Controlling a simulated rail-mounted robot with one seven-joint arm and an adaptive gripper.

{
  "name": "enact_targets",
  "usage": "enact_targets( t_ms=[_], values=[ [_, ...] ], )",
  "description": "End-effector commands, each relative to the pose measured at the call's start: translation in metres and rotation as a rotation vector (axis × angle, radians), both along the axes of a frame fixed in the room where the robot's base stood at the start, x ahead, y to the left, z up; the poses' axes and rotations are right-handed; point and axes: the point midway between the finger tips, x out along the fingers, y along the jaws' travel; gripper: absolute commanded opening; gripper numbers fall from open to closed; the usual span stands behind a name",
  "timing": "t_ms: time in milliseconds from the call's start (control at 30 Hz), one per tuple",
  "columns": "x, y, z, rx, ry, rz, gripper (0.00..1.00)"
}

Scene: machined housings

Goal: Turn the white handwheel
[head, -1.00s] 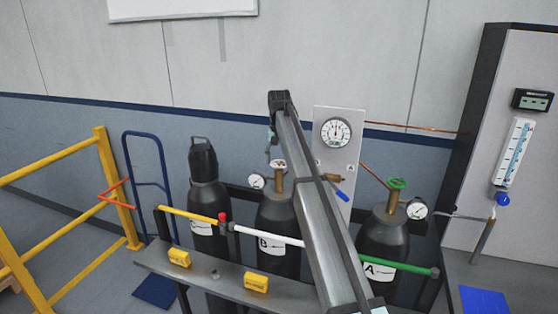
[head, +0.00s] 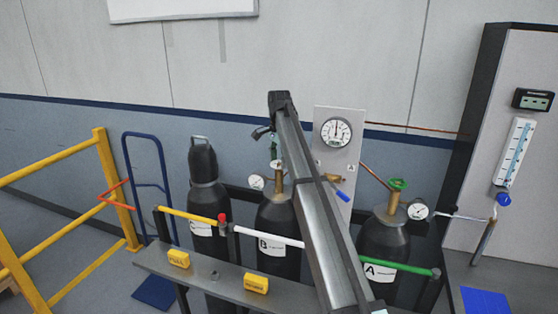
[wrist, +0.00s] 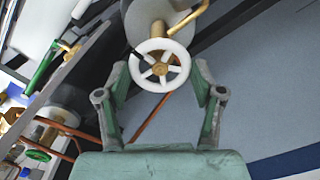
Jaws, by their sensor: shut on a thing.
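The white handwheel (wrist: 162,65) is a spoked ring with a brass hub, on the valve of the dark cylinder B (head: 277,218). In the wrist view it lies between the green fingers of my gripper (wrist: 161,72), one at each side of its rim. The fingers are shut on the rim. In the head view the white handwheel (head: 277,163) is a small pale rim on top of the brass valve, and my gripper (head: 274,148) comes down onto it from above, partly hidden behind my arm.
Cylinder C (head: 206,190) stands left. Cylinder A (head: 385,245) with a green handwheel (head: 397,184) stands right. A gauge (head: 257,182) sits close beside the white handwheel. A gauge panel (head: 337,160) is behind. A shelf and coloured bars run in front.

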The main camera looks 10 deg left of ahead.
Motion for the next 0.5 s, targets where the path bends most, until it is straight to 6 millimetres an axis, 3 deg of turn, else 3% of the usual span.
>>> enact_targets(
  t_ms=[500],
  values=[
    [-0.0026,-0.0006,-0.003,-0.002,0.007,-0.145,0.33]
  ],
)
